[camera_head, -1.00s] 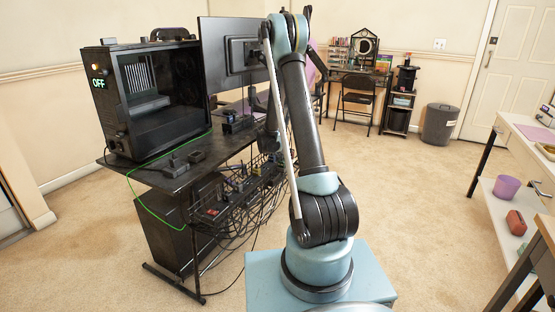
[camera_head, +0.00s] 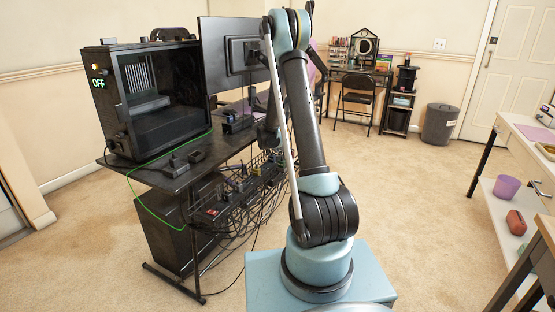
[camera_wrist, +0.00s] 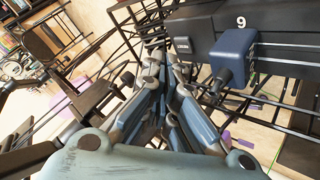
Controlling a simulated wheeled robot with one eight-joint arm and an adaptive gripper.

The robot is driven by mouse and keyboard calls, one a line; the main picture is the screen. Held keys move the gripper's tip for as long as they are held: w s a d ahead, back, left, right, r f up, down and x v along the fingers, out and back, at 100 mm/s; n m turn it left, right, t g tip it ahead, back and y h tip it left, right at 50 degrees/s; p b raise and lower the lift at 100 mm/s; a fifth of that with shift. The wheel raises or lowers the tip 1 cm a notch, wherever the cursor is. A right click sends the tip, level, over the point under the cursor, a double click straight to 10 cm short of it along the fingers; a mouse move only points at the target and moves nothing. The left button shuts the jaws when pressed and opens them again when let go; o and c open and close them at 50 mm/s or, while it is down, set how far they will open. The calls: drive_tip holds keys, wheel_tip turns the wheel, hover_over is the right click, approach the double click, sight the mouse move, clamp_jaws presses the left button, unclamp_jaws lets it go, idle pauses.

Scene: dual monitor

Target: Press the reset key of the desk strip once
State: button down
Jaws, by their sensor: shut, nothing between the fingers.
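In the wrist view, the black desk strip (camera_wrist: 285,24) runs along the top right, marked with a white 9. A blue-grey plug block (camera_wrist: 232,56) sits in it below the number. Left of the plug is a small dark key (camera_wrist: 184,45) with a pale label too small to read; I cannot tell if it is the reset key. My gripper (camera_wrist: 165,72) is shut and empty, its tips just below and left of this key in the picture. Contact cannot be told. In the head view, the strip (camera_head: 212,212) lies under the desk, and my gripper is hidden.
The black desk (camera_head: 170,182) carries a PC case (camera_head: 160,95) showing OFF and a monitor (camera_head: 225,50). Loose cables (camera_head: 235,235) hang below the strip. A wire rack (camera_wrist: 150,20) lies near the fingertips.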

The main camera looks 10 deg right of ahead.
drive_tip(key=shift+r, duration=2.4)
drive_tip(key=shift+s+r, duration=0.1)
drive_tip(key=s+d+r+m+g, duration=0.1)
drive_tip(key=s+r, duration=0.3)
drive_tip(key=s, duration=0.5)
drive_tip(key=s+d+r+m+g+y, duration=0.1)
drive_tip(key=s+r, duration=0.3)
drive_tip(key=s, duration=0.5)
drive_tip(key=s+d+r+g, duration=0.1)
drive_tip(key=s+r, duration=0.3)
drive_tip(key=s, duration=0.5)
drive_tip(key=s+a+f+m+g+y, duration=0.1)
drive_tip(key=s+f, duration=0.2)
drive_tip(key=s, duration=1.1)
drive_tip(key=s+a+f+m+g+y, duration=0.1)
drive_tip(key=s+f+g, duration=0.1)
drive_tip(key=s, duration=1.3)
drive_tip(key=shift+s+f+y, duration=0.3)
drive_tip(key=shift+f+y, duration=0.1)
